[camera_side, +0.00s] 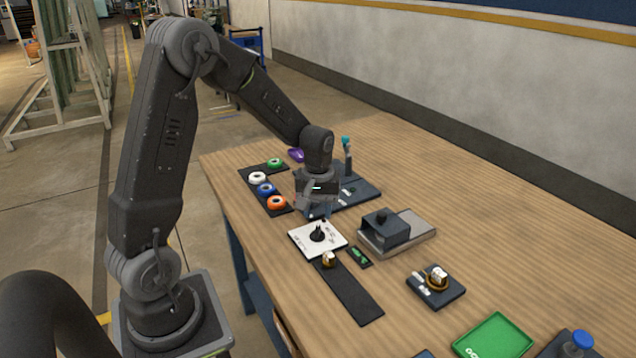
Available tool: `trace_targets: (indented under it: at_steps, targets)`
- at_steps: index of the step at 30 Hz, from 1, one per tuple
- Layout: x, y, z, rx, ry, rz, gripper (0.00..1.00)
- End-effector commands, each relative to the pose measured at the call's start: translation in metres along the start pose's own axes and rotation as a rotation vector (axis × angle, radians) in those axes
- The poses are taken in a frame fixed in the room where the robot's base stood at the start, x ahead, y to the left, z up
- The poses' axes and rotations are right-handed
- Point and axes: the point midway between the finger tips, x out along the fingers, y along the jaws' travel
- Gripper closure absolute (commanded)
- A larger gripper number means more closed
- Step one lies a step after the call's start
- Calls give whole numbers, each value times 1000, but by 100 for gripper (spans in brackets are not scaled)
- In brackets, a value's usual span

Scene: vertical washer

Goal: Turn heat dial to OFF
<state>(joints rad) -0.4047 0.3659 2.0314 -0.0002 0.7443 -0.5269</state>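The heat dial looks to be the black knob (317,234) at the middle of a white square plate (334,246) with small dark markings. The plate lies flat near the table's left edge. The markings are too small to read, so I cannot tell which setting the knob points at. My gripper (318,213) points down just above and behind the knob in the picture, apparently apart from it. Its fingers are small and dark against a dark board, and I cannot tell whether they are open or shut.
A dark board (364,191) lies behind my gripper. Coloured rings on dark strips (274,202) lie to the left. A grey box-like fixture (385,232) stands right of the plate. A dark strip (355,290) with a small brass-coloured part (328,259) lies in front.

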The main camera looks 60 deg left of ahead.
Motion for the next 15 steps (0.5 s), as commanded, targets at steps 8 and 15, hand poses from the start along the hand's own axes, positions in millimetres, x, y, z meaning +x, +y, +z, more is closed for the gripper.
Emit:
trace_targets:
  at_steps: [8,15]
  targets:
    - [-63,0,-1,0,5,3,62]
    - [-91,0,0,-1,2,1,62]
